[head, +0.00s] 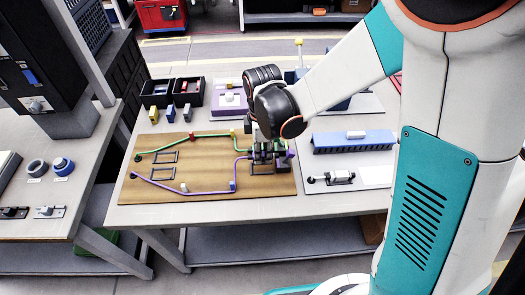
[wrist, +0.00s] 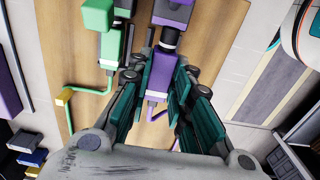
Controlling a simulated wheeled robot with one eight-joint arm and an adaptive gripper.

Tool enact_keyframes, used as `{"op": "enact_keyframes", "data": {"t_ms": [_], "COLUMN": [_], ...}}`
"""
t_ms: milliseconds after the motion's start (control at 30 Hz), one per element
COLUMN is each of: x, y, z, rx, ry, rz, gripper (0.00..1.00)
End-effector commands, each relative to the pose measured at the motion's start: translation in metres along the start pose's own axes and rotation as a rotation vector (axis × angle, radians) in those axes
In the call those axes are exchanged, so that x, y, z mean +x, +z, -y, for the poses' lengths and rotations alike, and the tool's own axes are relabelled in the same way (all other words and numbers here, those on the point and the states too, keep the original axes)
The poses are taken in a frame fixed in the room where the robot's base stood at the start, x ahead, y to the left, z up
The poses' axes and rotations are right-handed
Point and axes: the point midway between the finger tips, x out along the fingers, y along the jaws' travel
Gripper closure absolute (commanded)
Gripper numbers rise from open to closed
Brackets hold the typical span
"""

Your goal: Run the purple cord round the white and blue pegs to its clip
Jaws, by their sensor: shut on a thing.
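My gripper (head: 264,158) is over the right part of the wooden board (head: 208,160). In the wrist view its fingers (wrist: 172,85) are shut on the purple plug (wrist: 159,78) at the cord's end. A purple block (wrist: 173,12) lies just beyond the plug's dark tip; whether they touch is unclear. The purple cord (head: 208,193) runs from the board's left edge past the white peg (head: 184,187) to the blue peg (head: 232,185), then bends up and right to my gripper. It passes on the near side of the white peg. My gripper hides its far end.
A green cord (head: 212,136) runs along the board's far side past a red peg (head: 191,137) and a yellow peg (head: 232,132). A green plug (wrist: 109,48) lies left of my fingers. Black bins (head: 188,92) and a blue block (head: 353,140) stand around the board.

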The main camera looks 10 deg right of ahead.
Motion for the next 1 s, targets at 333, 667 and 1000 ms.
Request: {"op": "enact_keyframes", "data": {"t_ms": [333, 667, 1000], "x": [0.017, 0.032, 0.036], "y": [0.0, 0.0, 0.0], "z": [0.0, 0.0, 0.0], "rx": [0.0, 0.0, 0.0], "ry": [0.0, 0.0, 0.0], "rz": [0.0, 0.0, 0.0], "gripper": [1.0, 1.0, 1.0]}}
